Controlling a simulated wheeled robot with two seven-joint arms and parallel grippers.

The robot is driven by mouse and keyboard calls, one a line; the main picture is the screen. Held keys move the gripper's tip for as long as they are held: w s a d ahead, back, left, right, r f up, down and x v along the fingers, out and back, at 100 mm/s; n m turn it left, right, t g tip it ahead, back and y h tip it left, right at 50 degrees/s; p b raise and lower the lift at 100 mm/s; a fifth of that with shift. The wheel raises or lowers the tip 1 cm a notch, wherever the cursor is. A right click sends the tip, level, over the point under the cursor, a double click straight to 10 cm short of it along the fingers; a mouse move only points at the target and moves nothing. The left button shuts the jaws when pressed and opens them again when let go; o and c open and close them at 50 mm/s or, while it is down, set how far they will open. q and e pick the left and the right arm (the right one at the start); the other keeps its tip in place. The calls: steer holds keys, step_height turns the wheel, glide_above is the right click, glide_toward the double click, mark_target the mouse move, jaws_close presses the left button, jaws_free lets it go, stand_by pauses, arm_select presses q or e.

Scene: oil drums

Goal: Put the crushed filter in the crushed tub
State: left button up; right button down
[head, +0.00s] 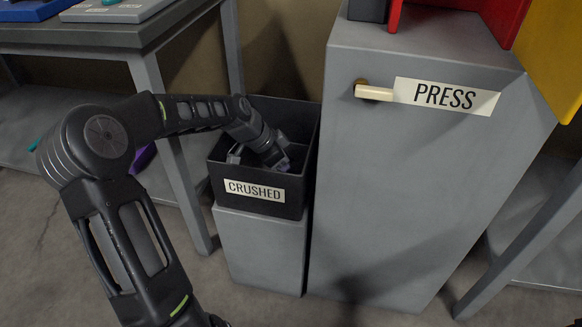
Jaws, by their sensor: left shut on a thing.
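The crushed tub (229,187) is a black open bin labelled CRUSHED. It stands on a grey pedestal left of the press. My left arm reaches over from the left and its gripper (275,160) points down inside the tub. The gripper is shut on the crushed filter (284,167), which shows only as a small purplish bit at the fingers, low in the tub opening. Most of the filter is hidden by the gripper and the tub's front wall, and I cannot tell whether it touches the tub floor. My right gripper is out of view.
The grey press cabinet (400,190) with a PRESS label and a pale handle (374,92) stands close against the tub's right side. A grey table (85,38) stands at the left, its leg near the tub. A purple object (143,158) lies behind my arm.

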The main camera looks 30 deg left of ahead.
arm_select(q)
steer(key=o, duration=1.4)
steer(key=shift+f, duration=0.1)
steer(key=shift+c, duration=0.2)
steer(key=p+v, duration=0.6)
steer(key=v, duration=0.6)
